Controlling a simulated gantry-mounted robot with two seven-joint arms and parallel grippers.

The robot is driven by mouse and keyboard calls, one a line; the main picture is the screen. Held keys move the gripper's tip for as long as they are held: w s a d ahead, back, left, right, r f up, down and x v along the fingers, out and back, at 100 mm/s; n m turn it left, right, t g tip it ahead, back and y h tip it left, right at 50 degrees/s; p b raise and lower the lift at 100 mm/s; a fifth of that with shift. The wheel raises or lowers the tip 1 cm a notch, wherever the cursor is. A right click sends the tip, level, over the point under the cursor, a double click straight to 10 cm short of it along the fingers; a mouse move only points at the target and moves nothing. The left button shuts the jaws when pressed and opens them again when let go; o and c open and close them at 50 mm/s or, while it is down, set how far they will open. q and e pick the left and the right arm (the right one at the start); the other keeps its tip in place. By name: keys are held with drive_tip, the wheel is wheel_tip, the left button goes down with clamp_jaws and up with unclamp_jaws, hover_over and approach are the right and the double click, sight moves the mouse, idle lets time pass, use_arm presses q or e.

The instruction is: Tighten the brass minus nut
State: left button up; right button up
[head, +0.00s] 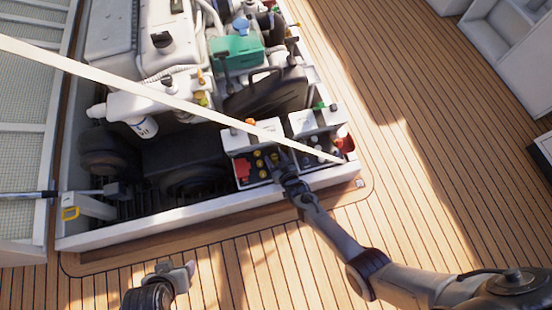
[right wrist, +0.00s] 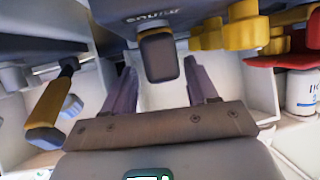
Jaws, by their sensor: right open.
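Two batteries stand in the near right corner of the engine hatch. The left battery (head: 240,140) has a red cap and several small brass-yellow knobs (head: 260,163) on its near side; I cannot tell which is the minus nut. My right gripper (head: 277,163) is at these knobs. In the right wrist view, its two fingers (right wrist: 162,75) are apart, with a dark blunt post (right wrist: 158,55) between or just beyond them. Yellow knobs (right wrist: 245,32) show to the upper right, outside the fingers. My left gripper (head: 180,275) is low over the deck; its jaw state is unclear.
A pale strut (head: 130,85) crosses the hatch diagonally, close to my right gripper. The hatch's white rim (head: 170,226) runs in front of the batteries. A red part (right wrist: 285,62) and a yellow-and-black handle (right wrist: 50,105) flank the fingers. The wooden deck (head: 420,150) at right is clear.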

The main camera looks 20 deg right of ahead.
drive_tip(key=shift+s+r, duration=0.25)
drive_tip(key=p+v, duration=0.7)
drive_tip(key=v, duration=0.3)
drive_tip(key=shift+s, duration=0.1)
